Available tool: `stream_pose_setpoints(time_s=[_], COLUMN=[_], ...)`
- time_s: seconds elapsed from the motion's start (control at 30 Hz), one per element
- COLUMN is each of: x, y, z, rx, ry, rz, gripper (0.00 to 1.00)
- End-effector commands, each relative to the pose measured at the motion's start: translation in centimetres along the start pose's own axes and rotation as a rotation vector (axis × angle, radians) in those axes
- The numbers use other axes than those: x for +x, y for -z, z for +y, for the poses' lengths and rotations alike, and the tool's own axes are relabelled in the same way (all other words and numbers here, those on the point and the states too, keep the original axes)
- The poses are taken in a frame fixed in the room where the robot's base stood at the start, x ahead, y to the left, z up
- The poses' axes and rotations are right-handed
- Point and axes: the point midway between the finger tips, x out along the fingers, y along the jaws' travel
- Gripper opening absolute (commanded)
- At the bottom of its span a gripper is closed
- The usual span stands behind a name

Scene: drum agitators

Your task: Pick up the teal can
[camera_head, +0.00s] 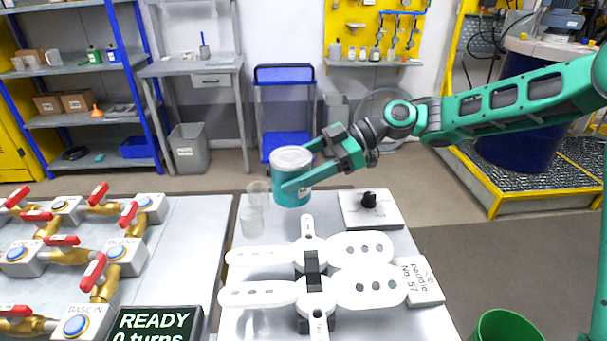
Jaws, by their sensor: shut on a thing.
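The teal can (291,190) has a pale grey lid and is held upright in the air, above the far end of the right-hand table. My gripper (300,172) reaches in from the right and is shut on the can, with its teal fingers around the can's sides. The can appears clear of the tabletop. Part of its right side is hidden by the fingers.
Clear glasses (252,220) stand just below and left of the can. White paddles (312,280) on a dark hub fill the table's middle. A white block with a black knob (370,205) sits at the back right. Brass valves with red handles (95,272) stand left.

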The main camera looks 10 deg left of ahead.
Motion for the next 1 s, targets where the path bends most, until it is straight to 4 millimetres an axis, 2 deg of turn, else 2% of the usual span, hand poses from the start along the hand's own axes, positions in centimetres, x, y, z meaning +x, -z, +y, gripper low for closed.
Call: stream_pose_setpoints(time_s=[0.5, 1.0], x=[3.0, 4.7], y=[4.4, 6.7], z=[-1.9, -2.9], rx=[-0.003, -0.002], ry=[0.001, 0.001], rz=[0.000, 0.001], gripper=[0.30, 0.30])
